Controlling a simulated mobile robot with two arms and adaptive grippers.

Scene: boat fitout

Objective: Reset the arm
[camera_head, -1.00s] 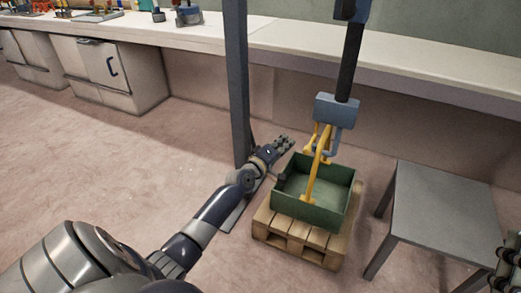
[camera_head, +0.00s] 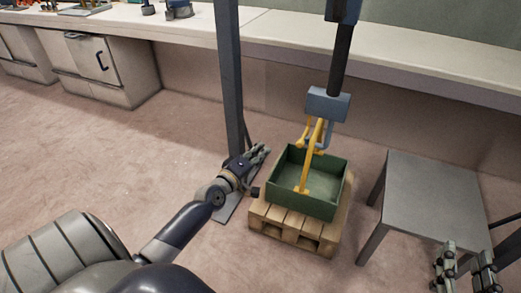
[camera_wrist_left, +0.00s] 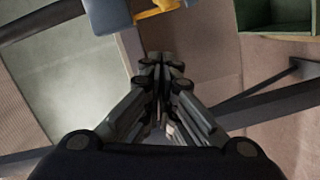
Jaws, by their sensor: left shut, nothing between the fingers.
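My left arm reaches in from the bottom left, and my left gripper (camera_head: 264,150) is beside the grey post, left of the green bin. Its fingers are together and empty; the left wrist view shows the fingers (camera_wrist_left: 161,62) meeting with nothing between them. My right gripper (camera_head: 466,262) shows at the bottom right edge, in front of the grey table, with its two fingers apart and nothing visible between them.
A green bin (camera_head: 330,203) sits on a wooden pallet (camera_head: 268,222), with a yellow hook frame (camera_head: 307,165) hanging from a grey-blue hoist block (camera_head: 328,104). A grey post (camera_head: 229,75) stands close to my left gripper. A grey table (camera_head: 430,190) stands right. The left floor is open.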

